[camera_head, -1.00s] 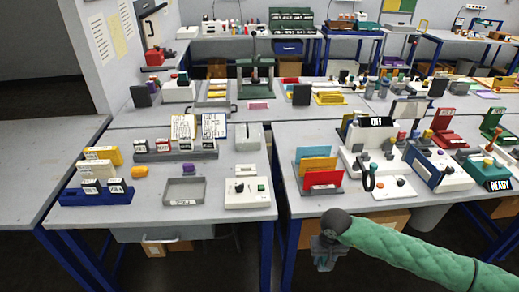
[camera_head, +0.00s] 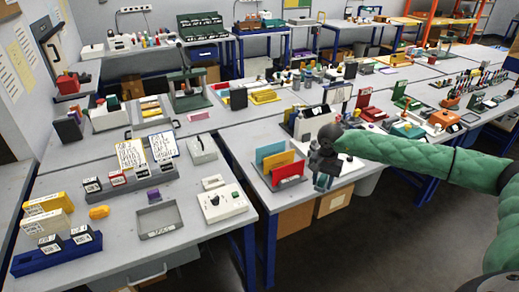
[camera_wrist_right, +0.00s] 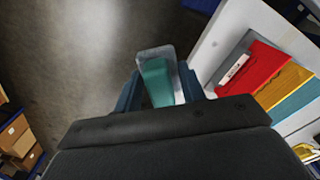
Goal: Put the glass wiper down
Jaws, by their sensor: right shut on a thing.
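My right gripper (camera_head: 322,181) hangs in front of the right-hand table, by the file holder with coloured folders. In the right wrist view the gripper (camera_wrist_right: 160,88) is shut on a small teal and grey thing, which I take to be the glass wiper (camera_wrist_right: 157,80). The wiper is over the floor, beside the table edge. In the head view it is too small and too covered by the gripper to make out. My left gripper is not in view.
A file holder (camera_head: 287,184) with blue, yellow and red folders stands near the front edge of the right table. On the left table are a grey tray (camera_head: 160,232), a white control box (camera_head: 221,202) and a blue rack (camera_head: 58,258). Bare tabletop (camera_head: 110,255) lies between them.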

